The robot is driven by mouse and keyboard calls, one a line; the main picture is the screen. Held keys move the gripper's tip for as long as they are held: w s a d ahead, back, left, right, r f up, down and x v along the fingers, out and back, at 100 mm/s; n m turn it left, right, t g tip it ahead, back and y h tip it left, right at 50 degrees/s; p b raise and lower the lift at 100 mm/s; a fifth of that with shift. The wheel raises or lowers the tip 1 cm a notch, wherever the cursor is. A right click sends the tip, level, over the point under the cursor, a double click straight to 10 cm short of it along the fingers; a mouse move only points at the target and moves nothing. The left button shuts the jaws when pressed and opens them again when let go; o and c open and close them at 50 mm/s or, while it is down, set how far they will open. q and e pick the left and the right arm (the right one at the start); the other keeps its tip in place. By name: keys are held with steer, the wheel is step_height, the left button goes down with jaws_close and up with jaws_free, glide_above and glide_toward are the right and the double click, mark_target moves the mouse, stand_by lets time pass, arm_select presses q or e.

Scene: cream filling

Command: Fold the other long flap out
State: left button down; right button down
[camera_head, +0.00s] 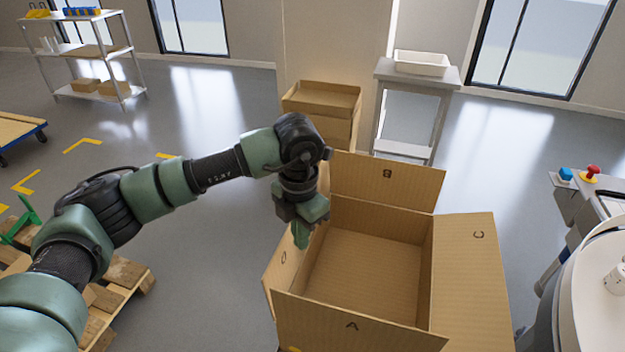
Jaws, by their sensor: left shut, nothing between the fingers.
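An open cardboard box (432,272) stands in front of me, and I see no contents on its bare floor. Far flap B (388,181) stands up and leans back. Right flap C (472,280) is folded outward. Near flap A (350,326) stands up at the front. Left flap D (282,262) leans outward at the left edge, partly hidden by near flap A. My left gripper (301,240) is shut and empty, pointing down by the box's left wall above flap D. I cannot tell whether it touches the flap. My right gripper is not in view.
A wooden pallet (125,272) lies at the lower left. A small table (425,75) with a white tray (421,63) and stacked cartons (322,100) stand behind the box. A machine with a red button (591,172) is at the right.

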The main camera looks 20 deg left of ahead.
mark_target(285, 242)
arm_select(q)
steer(key=shift+w+a+f+b, duration=0.1)
steer(key=shift+a+f+b, duration=1.1)
steer(key=shift+f+b, duration=0.3)
steer(key=shift+a+f+b, duration=0.1)
steer(key=shift+a+b, duration=0.3)
steer(key=shift+a, duration=0.75)
steer(key=shift+w+a+f+b, duration=0.1)
steer(key=shift+a+f+b, duration=0.1)
steer(key=shift+a+b, duration=0.25)
steer(key=shift+a+f+b, duration=0.2)
steer(key=shift+a, duration=0.45)
